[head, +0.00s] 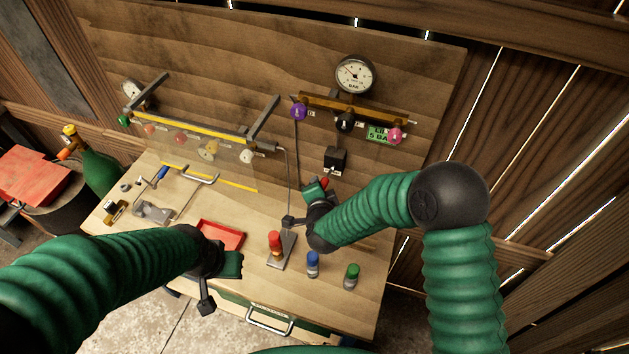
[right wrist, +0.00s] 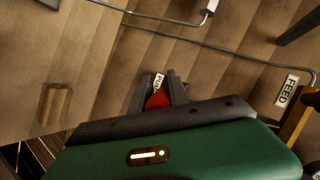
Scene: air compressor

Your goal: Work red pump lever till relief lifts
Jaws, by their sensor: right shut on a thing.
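The red pump lever (right wrist: 158,97), with a white label partly reading "PU", sits between the dark fingers of my right gripper (right wrist: 160,90) in the right wrist view. My right gripper (head: 318,192) is shut on it at the back of the bench, against the board. In the head view only a bit of red (head: 323,182) shows there; the rest is hidden. A round gauge (head: 354,74) hangs above a brass manifold (head: 365,107) with purple, black and pink knobs. I cannot tell which part is the relief. My left gripper (head: 222,275) hangs over the front of the bench, its jaw opening unclear.
A red tray (head: 222,234) lies beside my left gripper. Red (head: 275,243), blue (head: 313,264) and green (head: 351,276) capped pieces stand on the bench front. A clear guard (head: 215,160) with yellow edges covers knobs at left. A green cylinder (head: 98,172) stands beyond the bench.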

